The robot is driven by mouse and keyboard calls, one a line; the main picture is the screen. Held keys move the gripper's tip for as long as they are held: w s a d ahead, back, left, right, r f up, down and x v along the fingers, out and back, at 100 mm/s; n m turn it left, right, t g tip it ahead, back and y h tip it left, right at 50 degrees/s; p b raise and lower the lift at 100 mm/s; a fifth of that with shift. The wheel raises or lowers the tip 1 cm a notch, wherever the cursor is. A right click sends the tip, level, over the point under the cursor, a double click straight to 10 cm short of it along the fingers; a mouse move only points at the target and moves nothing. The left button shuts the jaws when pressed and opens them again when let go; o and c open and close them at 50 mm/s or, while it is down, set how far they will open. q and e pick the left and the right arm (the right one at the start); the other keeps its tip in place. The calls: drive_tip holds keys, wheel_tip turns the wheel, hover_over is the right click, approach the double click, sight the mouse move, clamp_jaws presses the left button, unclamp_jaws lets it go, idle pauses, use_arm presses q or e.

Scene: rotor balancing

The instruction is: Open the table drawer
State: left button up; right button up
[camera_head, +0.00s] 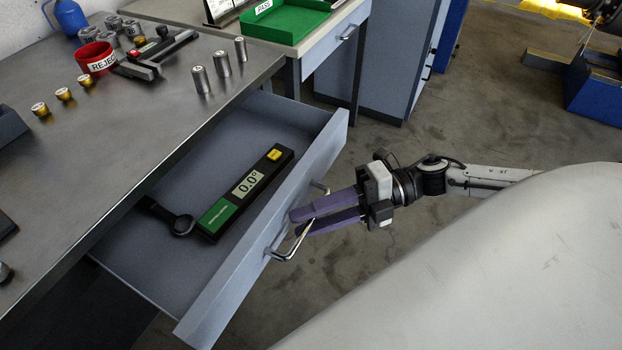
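The table drawer (262,255) is pulled well out from under the metal-topped table, and its inside shows. Its bar handle (299,243) is on the front panel. My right gripper (297,222) reaches in from the right with its purple fingers across the handle. The bar passes behind the upper finger and in front of the lower one, so the fingers look closed around it. Part of the bar is hidden by the upper finger. My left gripper is not in view.
The tabletop (130,130) holds metal cylinders (201,79), brass pieces (40,109) and a red REJECT bin (96,58). A second table with a green tray (285,20) stands behind.

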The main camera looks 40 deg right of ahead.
drive_tip(key=shift+d, duration=0.1)
drive_tip(key=p+v, duration=0.1)
drive_tip(key=v, duration=0.9)
idle(0.3)
